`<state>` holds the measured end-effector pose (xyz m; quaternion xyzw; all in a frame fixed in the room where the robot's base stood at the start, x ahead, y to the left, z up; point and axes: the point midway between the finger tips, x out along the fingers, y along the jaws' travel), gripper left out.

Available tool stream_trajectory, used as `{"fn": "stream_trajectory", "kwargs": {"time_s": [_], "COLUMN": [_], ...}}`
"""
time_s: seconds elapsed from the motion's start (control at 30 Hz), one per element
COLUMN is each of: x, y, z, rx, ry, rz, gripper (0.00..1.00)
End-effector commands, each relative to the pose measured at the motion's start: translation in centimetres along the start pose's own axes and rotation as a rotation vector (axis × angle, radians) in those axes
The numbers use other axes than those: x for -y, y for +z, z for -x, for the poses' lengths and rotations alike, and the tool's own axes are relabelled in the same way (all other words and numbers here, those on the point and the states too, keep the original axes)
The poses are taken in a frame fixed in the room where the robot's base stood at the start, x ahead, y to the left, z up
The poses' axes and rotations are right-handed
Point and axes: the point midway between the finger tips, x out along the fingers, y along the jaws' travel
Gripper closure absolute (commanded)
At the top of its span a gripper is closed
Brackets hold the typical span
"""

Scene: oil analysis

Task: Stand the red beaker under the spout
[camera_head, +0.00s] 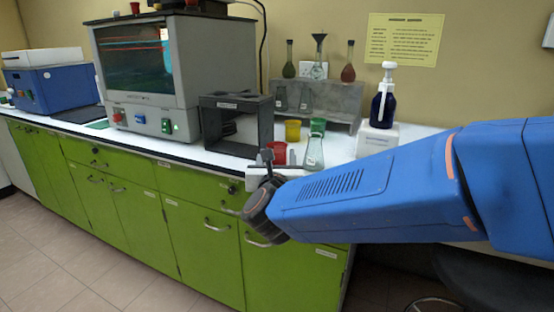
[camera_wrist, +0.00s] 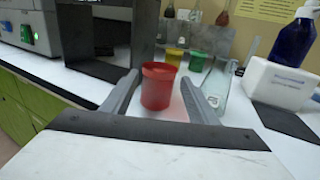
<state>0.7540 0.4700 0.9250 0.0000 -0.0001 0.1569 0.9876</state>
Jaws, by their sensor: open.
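The red beaker (camera_wrist: 158,86) stands upright on the white bench top. In the wrist view it appears between the fingertips of my open gripper (camera_wrist: 158,92), with gaps on both sides; no firm hold shows. In the head view the red beaker (camera_head: 280,152) is partly hidden behind my gripper (camera_head: 267,160) at the bench's front edge. A dark blue bottle (camera_head: 381,112) with a white pump spout (camera_head: 389,66) stands on a white block (camera_head: 378,138) to the right.
A glass flask (camera_head: 314,152) stands close to the red beaker's right. Yellow (camera_head: 293,130) and green (camera_head: 318,126) beakers stand behind. A dark open-framed stand (camera_head: 236,122) is at the left. A grey rack (camera_head: 340,98) with flasks stands at the back.

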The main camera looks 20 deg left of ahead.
Motion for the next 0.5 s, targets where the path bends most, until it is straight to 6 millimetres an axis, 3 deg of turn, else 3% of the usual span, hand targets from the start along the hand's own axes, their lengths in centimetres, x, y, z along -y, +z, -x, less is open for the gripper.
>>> {"fn": "stream_trajectory", "kwargs": {"time_s": [0.3,0.5], "x": [-0.1,-0.2], "y": [-0.1,-0.1], "z": [-4.0,-4.3], "rx": [0.0,0.0], "ry": [-0.002,-0.001], "rz": [0.0,0.0], "gripper": [0.46,0.46]}}
